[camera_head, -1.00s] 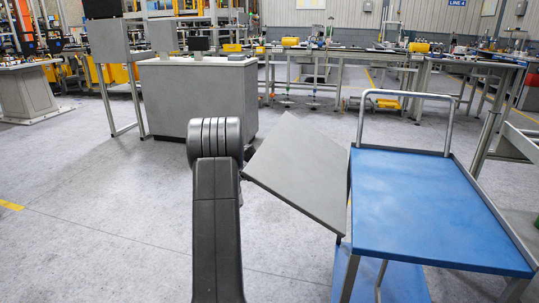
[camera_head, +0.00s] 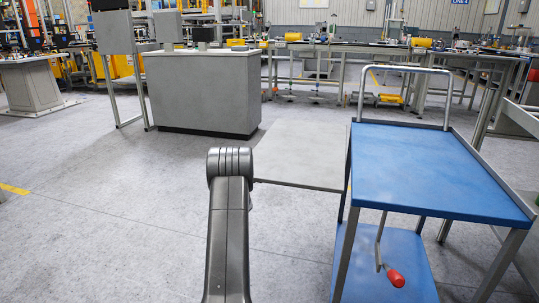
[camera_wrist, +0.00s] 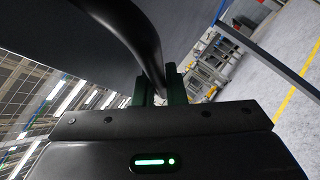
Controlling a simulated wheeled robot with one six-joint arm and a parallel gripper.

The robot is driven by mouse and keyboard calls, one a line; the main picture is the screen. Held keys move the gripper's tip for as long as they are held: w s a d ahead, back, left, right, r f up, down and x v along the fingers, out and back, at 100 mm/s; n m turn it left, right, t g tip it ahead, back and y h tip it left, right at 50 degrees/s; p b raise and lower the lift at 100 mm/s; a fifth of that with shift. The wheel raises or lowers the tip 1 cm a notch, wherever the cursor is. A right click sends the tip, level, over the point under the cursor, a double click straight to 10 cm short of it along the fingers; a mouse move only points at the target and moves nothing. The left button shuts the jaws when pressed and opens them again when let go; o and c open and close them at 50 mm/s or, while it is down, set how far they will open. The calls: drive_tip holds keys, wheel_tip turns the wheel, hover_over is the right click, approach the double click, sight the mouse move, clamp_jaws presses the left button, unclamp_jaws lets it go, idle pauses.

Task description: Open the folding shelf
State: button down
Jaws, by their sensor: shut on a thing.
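The folding shelf (camera_head: 302,153) is a flat grey panel at the left side of the blue cart (camera_head: 430,185). It now looks about level, at a height near the cart's blue top. In the wrist view my gripper (camera_wrist: 160,88) has its dark green fingers closed around a black curved handle (camera_wrist: 138,35), and the shelf's dark underside (camera_wrist: 200,22) seems to fill the top of the view. In the head view my arm hides the gripper and the handle at the panel's left edge.
A crank with a red knob (camera_head: 396,278) hangs under the cart's top, above a blue lower deck (camera_head: 365,262). A grey cabinet (camera_head: 200,95) stands behind my arm. Workbenches line the back. The floor (camera_head: 90,220) on the left is clear.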

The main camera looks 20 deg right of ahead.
drive_tip(key=shift+f, duration=0.4)
drive_tip(key=c, duration=1.5)
unclamp_jaws()
drive_tip(key=shift+a, duration=0.1)
drive_tip(key=shift+a, duration=0.25)
drive_tip(key=p+v, duration=0.3)
drive_tip(key=v, duration=1)
drive_tip(key=shift+s+f, duration=0.1)
drive_tip(key=shift+f, duration=0.1)
